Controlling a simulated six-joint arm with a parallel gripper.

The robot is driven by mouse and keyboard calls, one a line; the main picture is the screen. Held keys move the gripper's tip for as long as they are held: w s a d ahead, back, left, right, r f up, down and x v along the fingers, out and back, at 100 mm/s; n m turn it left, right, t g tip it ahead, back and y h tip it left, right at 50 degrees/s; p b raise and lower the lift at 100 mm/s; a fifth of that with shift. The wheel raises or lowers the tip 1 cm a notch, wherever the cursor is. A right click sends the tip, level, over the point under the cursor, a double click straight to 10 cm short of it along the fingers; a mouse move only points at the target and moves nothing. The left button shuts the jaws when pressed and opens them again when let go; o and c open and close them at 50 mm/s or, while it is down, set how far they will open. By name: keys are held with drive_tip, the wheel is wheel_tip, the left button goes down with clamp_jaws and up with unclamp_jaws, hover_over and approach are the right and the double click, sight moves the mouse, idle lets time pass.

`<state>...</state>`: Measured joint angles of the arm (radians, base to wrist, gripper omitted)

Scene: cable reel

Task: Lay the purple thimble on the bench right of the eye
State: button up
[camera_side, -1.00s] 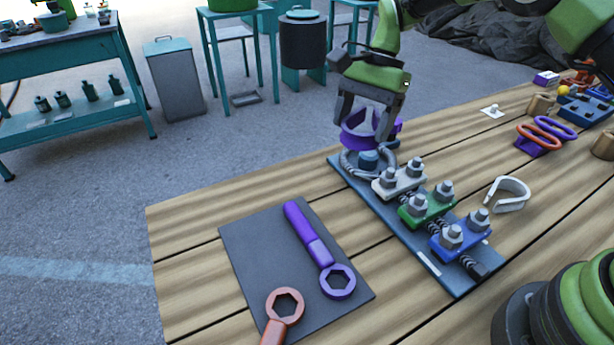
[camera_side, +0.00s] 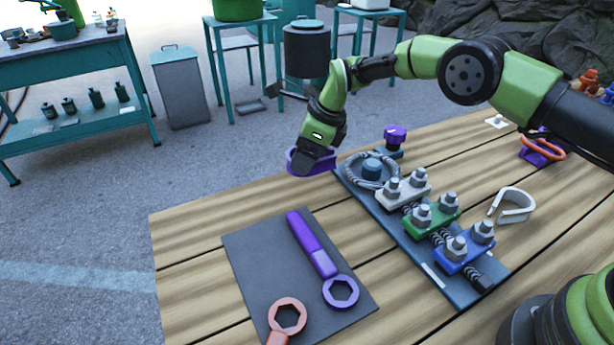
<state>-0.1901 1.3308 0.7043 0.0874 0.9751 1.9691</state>
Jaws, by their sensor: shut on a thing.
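The purple thimble (camera_side: 297,163) is a curved open ring held at the tip of my gripper (camera_side: 314,158). My gripper is shut on it, and its fingers hide part of it. The thimble shows just left of the eye, over the far edge of the bench (camera_side: 200,235). I cannot tell its height above the wood. The eye (camera_side: 345,178) is a grey cable loop around a blue post (camera_side: 373,170) at the far end of the blue-grey board (camera_side: 408,243). The thimble looks apart from the eye.
Clamps in grey (camera_side: 407,184), green (camera_side: 436,214) and blue (camera_side: 466,246) stand along the board, with a purple knob (camera_side: 396,134) behind it. A white hook (camera_side: 514,204) lies right. A dark mat (camera_side: 262,258) holds purple (camera_side: 318,250) and orange (camera_side: 288,316) wrenches.

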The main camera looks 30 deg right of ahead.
sight(299, 186)
drive_tip(key=shift+f, duration=2.7)
drive_tip(key=o, duration=1)
drive_tip(key=shift+f, duration=0.15)
drive_tip(key=v, duration=1.2)
drive_tip(key=shift+d, duration=0.1)
drive_tip(key=shift+r, duration=0.25)
